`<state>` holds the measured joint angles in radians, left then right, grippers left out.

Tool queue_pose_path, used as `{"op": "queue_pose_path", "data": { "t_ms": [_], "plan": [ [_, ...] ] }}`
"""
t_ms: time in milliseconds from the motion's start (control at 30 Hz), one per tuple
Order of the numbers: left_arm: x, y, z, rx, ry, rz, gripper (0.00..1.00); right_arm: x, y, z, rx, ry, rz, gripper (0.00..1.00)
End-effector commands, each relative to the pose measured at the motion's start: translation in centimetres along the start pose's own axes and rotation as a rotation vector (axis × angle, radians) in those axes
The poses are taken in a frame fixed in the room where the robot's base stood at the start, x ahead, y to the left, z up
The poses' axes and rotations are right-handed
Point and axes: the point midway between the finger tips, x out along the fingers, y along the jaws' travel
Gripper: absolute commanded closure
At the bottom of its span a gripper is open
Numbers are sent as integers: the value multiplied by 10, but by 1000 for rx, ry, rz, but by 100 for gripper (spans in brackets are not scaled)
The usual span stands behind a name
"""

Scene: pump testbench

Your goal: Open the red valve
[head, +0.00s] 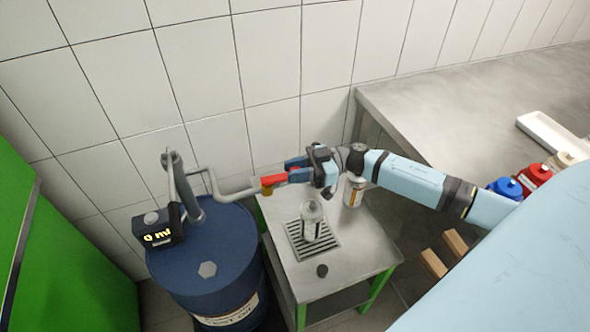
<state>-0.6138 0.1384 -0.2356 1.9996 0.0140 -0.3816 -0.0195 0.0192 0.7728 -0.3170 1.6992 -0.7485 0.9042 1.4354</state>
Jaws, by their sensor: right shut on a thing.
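The red valve (272,180) is a red lever on a brass body at the end of the grey pipe (231,193) that comes from the blue drum (207,245). The lever lies roughly in line with the pipe and points right. My right gripper (294,169) comes in from the right and is shut on the lever, with its blue fingers hiding the lever's far end. My left gripper is not in the picture. A clear bottle (312,222) stands open on the drain grate below the gripper. A meter (158,230) on the drum reads 0 ml.
The small metal table (340,272) has green legs. A grey workbench (440,105) with a white tray (550,137) and several bottles is at right. A green panel (70,250) is at left.

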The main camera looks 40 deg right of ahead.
Motion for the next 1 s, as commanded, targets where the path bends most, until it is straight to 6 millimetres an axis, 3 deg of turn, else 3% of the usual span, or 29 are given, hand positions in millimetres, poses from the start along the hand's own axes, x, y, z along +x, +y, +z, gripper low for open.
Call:
{"op": "queue_pose_path", "data": {
  "t_ms": [300,633,667,733,1000],
  "plan": [
    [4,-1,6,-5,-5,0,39,1,9,1,0,-1,-117,100],
    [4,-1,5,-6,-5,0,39,0,10,0,0,-1,-133,100],
    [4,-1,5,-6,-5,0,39,0,10,0,-1,-1,-133,72],
    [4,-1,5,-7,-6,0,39,0,10,0,-1,-1,-133,56],
    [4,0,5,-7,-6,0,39,0,10,0,0,-1,-132,55]
  ]
}}
